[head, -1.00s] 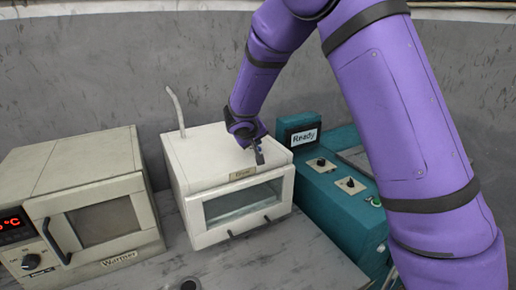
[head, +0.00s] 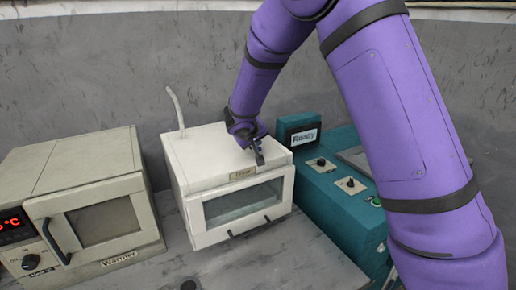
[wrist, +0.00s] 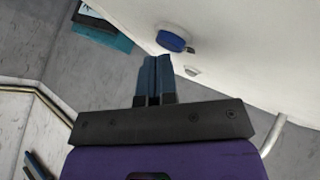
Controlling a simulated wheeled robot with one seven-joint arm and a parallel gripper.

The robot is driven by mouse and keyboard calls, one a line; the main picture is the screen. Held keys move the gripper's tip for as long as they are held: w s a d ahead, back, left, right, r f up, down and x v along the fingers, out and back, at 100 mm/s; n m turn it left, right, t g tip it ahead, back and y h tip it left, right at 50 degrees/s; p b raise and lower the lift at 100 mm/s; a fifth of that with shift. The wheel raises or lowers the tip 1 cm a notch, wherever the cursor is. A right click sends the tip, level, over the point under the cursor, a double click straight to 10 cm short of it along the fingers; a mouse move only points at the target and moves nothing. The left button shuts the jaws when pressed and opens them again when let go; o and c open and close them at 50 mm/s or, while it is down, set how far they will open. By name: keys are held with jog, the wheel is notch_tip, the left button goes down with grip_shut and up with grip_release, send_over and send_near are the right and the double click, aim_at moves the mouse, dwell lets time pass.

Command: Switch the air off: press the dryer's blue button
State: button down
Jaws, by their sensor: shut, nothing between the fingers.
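The dryer (head: 210,160) is a white box with a front window and a small label, in the middle of the head view. Its blue button (wrist: 172,40) shows in the wrist view as a round blue cap on the white surface. My gripper (head: 261,160) is shut and empty over the right part of the dryer's top. In the wrist view its fingertips (wrist: 157,60) are together, just below and left of the blue button in the picture; I cannot tell whether they touch it. I cannot make out the button in the head view.
A small pale knob (wrist: 192,71) is near the blue button. The cream warmer (head: 85,205) stands left of the dryer. A teal machine (head: 335,195) with knobs and a "Ready" display (head: 304,136) stands close on the right. A grey wall is behind. Some bare table (head: 265,258) lies in front.

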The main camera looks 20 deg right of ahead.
jog(key=shift+r, duration=3.1)
